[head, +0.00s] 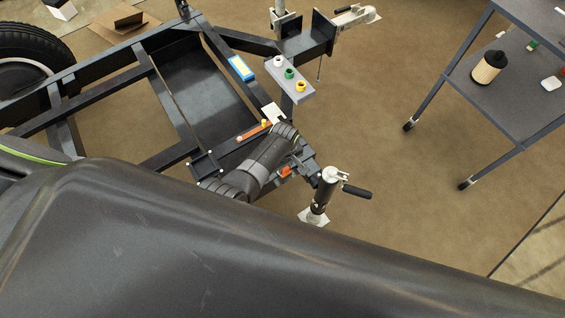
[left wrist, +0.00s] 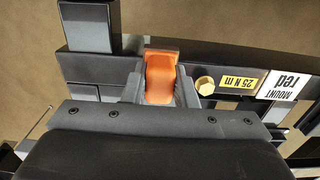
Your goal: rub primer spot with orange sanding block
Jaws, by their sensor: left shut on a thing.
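The orange sanding block (left wrist: 160,78) is between the two grey fingers of my left gripper (left wrist: 160,92) in the left wrist view. The gripper is shut on it, over or against a dark frame beam; I cannot tell whether they touch. In the head view, an orange piece (head: 286,172) shows by my left gripper (head: 292,166), partly hidden by the arm. An orange strip (head: 253,131) lies along the dark trailer frame (head: 214,54) beside my arm. I cannot make out the primer spot for certain. My right gripper is not in view.
A brass bolt (left wrist: 205,85), a yellow "25 N m" label (left wrist: 237,83) and a white "MOUNT red" label (left wrist: 283,84) are beside the block. A jack (head: 321,190) stands at right; a cart (head: 515,75) is further right, with bare floor between.

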